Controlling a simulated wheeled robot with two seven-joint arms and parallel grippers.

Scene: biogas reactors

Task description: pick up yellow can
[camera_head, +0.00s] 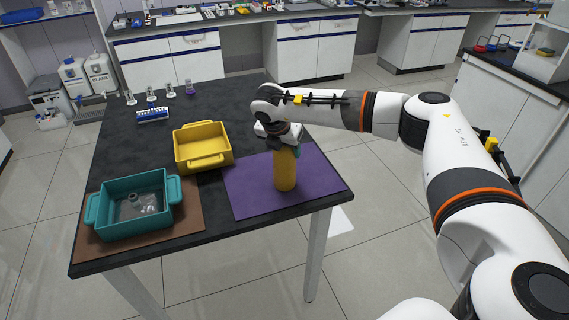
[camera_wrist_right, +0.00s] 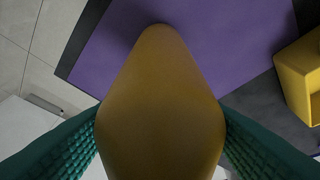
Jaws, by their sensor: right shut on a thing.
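The yellow can (camera_head: 285,172) is upright over the purple mat (camera_head: 245,193) at the right front of the dark table. My right gripper (camera_head: 280,147) comes down over its top and is shut on it. In the right wrist view the can (camera_wrist_right: 160,110) fills the middle, with a green textured finger pad pressed on each side. I cannot tell whether the can's base touches the mat. My left gripper is not in view.
A yellow bin (camera_head: 203,163) stands left of the mat. A teal bin (camera_head: 133,222) with clear items inside sits on a brown mat (camera_head: 188,217). A blue rack (camera_head: 152,114) and small clear vessels stand at the back left.

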